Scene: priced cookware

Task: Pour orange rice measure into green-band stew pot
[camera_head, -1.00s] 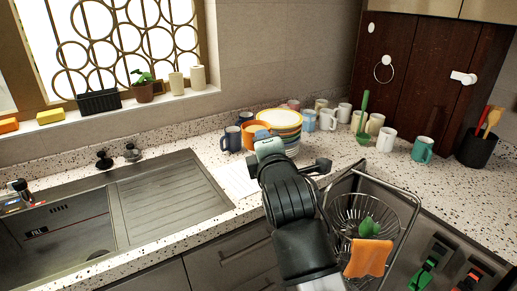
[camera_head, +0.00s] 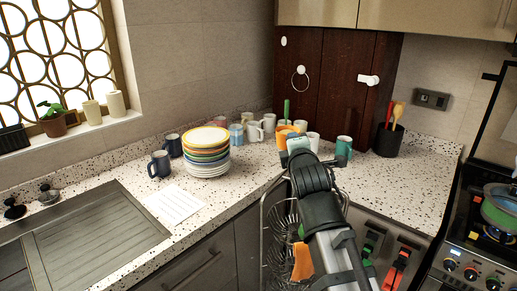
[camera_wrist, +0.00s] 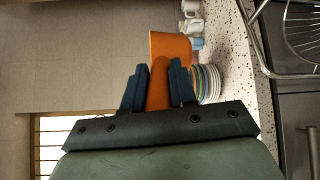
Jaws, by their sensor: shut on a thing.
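My gripper (camera_wrist: 158,78) is shut on the orange rice measure (camera_wrist: 169,46), which sits between the two dark fingers in the wrist view. In the head view the measure (camera_head: 284,134) shows just beyond my gripper (camera_head: 299,146), partly hidden by it, above the counter in front of the mugs. Its contents cannot be seen. The green-band stew pot (camera_head: 499,210) stands on the stove at the right edge of the head view, partly cut off by the frame. My gripper is well to the left of the pot.
A stack of coloured plates (camera_head: 206,152) and dark mugs (camera_head: 159,164) stand left of my arm. A teal mug (camera_head: 344,147) and a utensil holder (camera_head: 388,140) stand right of the gripper. A wire rack (camera_head: 268,232) lies below. The counter (camera_head: 405,185) before the stove is clear.

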